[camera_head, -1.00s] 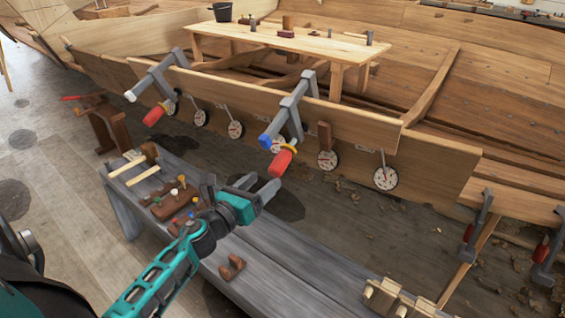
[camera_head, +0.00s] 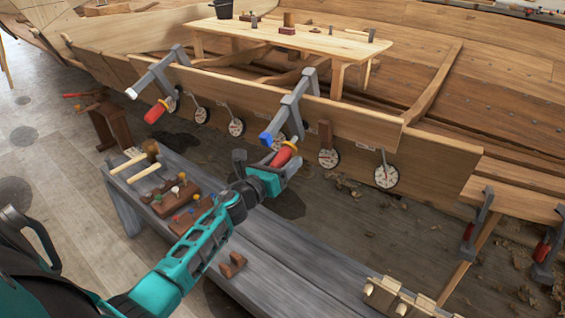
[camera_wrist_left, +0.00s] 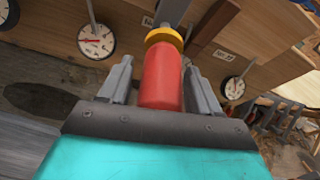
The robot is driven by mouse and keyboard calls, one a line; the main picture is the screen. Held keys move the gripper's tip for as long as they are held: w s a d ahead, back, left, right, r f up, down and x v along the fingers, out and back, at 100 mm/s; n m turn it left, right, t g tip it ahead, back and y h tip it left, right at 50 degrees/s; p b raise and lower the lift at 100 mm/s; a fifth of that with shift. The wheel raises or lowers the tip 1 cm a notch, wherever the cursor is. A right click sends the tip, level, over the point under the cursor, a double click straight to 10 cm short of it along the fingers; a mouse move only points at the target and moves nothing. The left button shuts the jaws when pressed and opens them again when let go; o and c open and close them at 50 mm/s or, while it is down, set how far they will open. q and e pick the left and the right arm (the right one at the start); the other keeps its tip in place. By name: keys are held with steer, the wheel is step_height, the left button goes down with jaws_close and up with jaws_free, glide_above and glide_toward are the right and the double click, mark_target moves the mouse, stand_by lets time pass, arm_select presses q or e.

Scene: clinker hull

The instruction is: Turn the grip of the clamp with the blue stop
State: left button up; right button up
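The clamp (camera_head: 293,104) with the blue stop (camera_head: 266,139) sits over the top edge of the hull plank. Its red grip (camera_head: 285,153) hangs below, pointing down and left. In the left wrist view the grip (camera_wrist_left: 161,76) stands between my fingers, with a yellow collar (camera_wrist_left: 165,37) beyond it. My left gripper (camera_head: 281,162) has one finger on each side of the grip. A narrow gap shows beside the left finger, so the fingers look open around it. The blue stop is not seen in the wrist view. My right gripper is out of view.
Another clamp (camera_head: 160,72) with a white stop and red grip sits to the left. Round dials (camera_head: 386,176) hang along the plank. A grey bench (camera_head: 290,262) with tools and wooden blocks lies below my arm.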

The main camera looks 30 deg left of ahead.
arm_select(q)
steer(key=c, duration=0.9)
steer(key=shift+f, duration=0.1)
